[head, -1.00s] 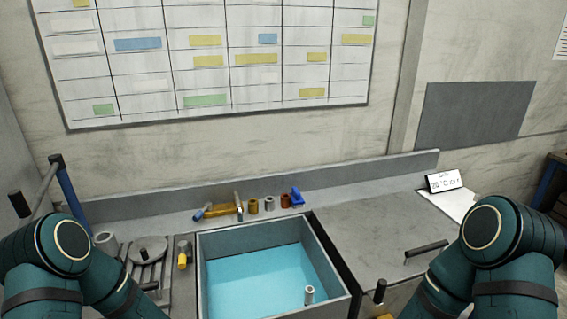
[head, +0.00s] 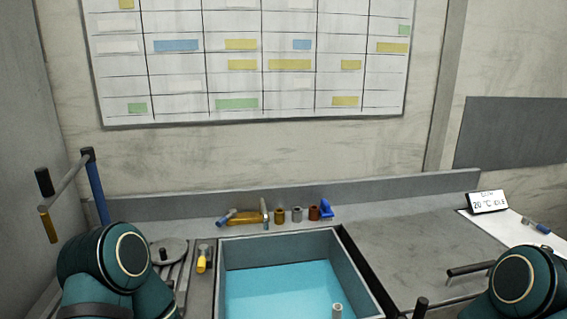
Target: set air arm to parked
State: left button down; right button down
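At the left, an arm-like fixture, which looks like the air arm, stands by the wall. It has a blue post (head: 97,187), a grey bar (head: 66,184) running from the post's top toward the lower left, a black knob (head: 44,181) and a yellow end piece (head: 48,226) hanging from the bar's near end. No parked mark can be made out. My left arm shows at the lower left, in front of the fixture's base and hiding it. My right arm shows at the lower right. Neither gripper is in the picture.
A sink basin (head: 234,299) with blue water is sunk in the counter (head: 405,245). Small coloured fittings (head: 280,215) line its back edge. A round-lidded item (head: 170,250) and a yellow-tipped tool (head: 202,262) lie left. A dark lever (head: 470,268) and small display (head: 487,202) are right.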

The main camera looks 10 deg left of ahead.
aim_at(51, 194)
jog(key=j+u, duration=0.2)
jog(key=u, duration=1.35)
